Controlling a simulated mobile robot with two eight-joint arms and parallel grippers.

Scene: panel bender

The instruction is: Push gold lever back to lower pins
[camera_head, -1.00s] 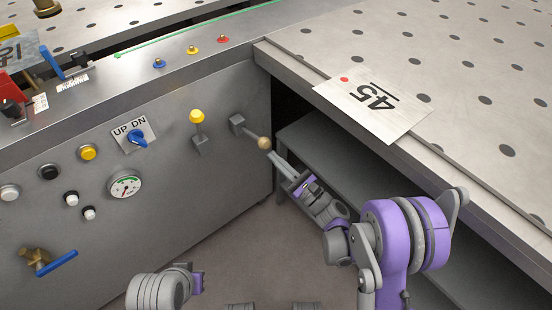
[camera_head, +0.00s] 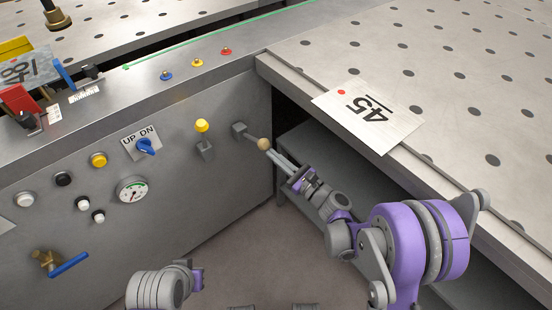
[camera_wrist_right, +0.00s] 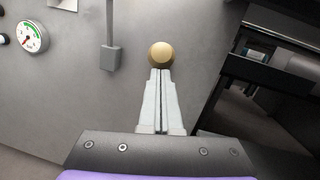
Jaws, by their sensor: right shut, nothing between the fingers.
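The gold lever knob (camera_head: 264,144) sits at the end of a short dark rod that comes out of a grey block (camera_head: 239,130) on the machine's front panel. In the right wrist view the knob (camera_wrist_right: 161,55) is straight ahead of the fingertips. My right gripper (camera_head: 272,155) is shut and empty, its tips at the near side of the knob; I cannot tell whether they touch it. In the right wrist view its two fingers (camera_wrist_right: 160,72) lie together. My left arm shows at the bottom of the head view, but its fingers are not visible.
A yellow-knobbed lever (camera_head: 202,126) stands left of the gold one. The UP/DN switch (camera_head: 146,147), a gauge (camera_head: 132,189) and a blue-handled valve (camera_head: 68,264) are further left.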

